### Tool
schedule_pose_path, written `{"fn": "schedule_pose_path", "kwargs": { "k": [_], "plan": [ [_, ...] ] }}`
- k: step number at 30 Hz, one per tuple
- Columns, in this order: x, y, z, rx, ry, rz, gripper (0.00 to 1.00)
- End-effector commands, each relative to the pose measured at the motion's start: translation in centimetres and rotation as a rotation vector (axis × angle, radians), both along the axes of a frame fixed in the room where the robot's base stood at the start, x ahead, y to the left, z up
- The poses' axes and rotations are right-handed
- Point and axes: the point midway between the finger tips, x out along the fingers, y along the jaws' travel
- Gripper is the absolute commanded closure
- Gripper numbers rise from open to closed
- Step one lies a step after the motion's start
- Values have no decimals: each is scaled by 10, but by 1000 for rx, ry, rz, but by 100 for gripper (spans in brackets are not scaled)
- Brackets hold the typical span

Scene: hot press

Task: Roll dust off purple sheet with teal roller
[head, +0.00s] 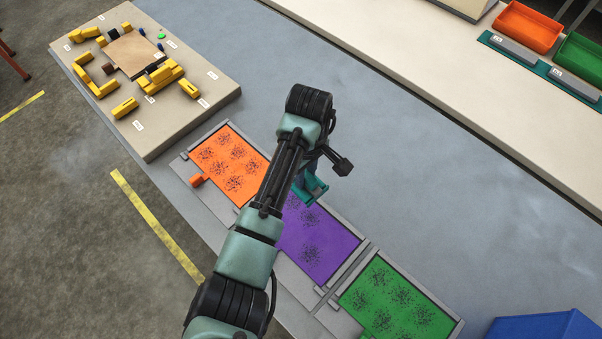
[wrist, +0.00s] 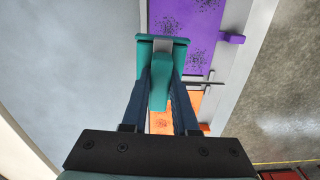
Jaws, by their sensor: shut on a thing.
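The purple sheet (head: 335,243) lies in a grey frame between an orange and a green sheet. Dark dust patches show on it, partly hidden by my arm. It also shows in the wrist view (wrist: 186,42), with several dust patches. My gripper (wrist: 161,82) is shut on the handle of the teal roller (wrist: 160,44). In the head view the roller (head: 316,190) is at the far edge of the purple sheet, partly behind my arm. I cannot tell whether it touches the sheet.
The orange sheet (head: 228,160) and green sheet (head: 398,297) also carry dust patches. A beige board (head: 150,120) with yellow pieces stands at upper left. An orange bin (head: 527,27) and green bin (head: 580,58) are at upper right. A blue box (head: 548,328) is at lower right. The grey table beyond the sheets is clear.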

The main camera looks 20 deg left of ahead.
Motion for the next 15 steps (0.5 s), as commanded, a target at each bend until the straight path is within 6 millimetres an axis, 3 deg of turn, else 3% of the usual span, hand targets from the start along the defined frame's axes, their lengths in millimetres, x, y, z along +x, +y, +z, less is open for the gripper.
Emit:
{"fn": "schedule_pose_path", "kwargs": {
  "k": [4,15],
  "plan": [
    [-10,6,-8,0,-5,51,100],
    [-10,7,-39,4,-7,56,100]
  ]
}}
